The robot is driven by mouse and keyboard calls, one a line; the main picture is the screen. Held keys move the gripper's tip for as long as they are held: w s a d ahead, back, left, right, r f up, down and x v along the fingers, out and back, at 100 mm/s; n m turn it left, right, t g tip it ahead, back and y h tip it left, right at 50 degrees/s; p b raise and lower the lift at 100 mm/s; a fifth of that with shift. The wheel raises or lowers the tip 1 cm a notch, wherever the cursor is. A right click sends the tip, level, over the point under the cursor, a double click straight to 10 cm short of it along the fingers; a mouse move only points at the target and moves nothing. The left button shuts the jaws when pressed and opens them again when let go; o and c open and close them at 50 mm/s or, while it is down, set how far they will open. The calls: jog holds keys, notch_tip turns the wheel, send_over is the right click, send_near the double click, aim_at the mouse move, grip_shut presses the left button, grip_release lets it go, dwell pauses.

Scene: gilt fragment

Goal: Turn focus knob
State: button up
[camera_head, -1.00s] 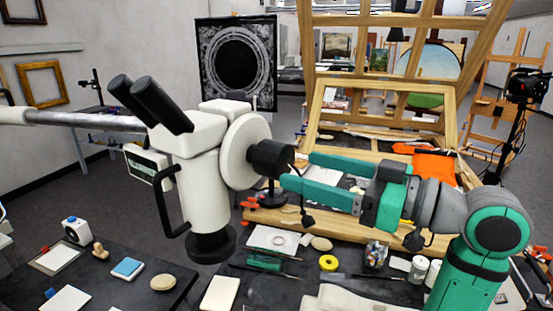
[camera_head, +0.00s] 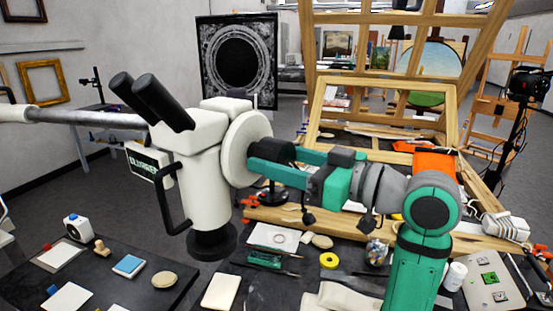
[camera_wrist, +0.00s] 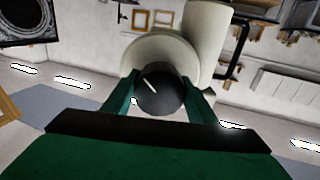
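The white microscope (camera_head: 200,185) stands left of the middle in the head view, with black eyepieces at its upper left. Its black focus knob (camera_head: 270,151) sticks out to the right from a round white housing (camera_head: 243,148). My gripper (camera_head: 278,160) reaches in from the right, its green fingers on either side of the knob. In the wrist view the knob (camera_wrist: 159,94) has a pale line on its face and sits between the fingertips (camera_wrist: 160,85). A small light gap shows beside the left finger, and contact on the right is unclear. The fingers are apart.
Below is a dark table with a white pad (camera_head: 220,292), a yellow tape roll (camera_head: 328,260) and a green-handled tool (camera_head: 265,258). A wooden easel frame (camera_head: 385,85) stands behind my arm. A black handle (camera_head: 168,208) projects from the microscope's left side.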

jog(key=shift+c, duration=1.1)
jog(key=shift+a+m, duration=0.1)
jog(key=shift+m, duration=0.2)
jog(key=shift+r+m, duration=0.1)
jog(key=shift+m, duration=2.3)
jog(key=o, duration=1.1)
jog(key=shift+c, duration=0.2)
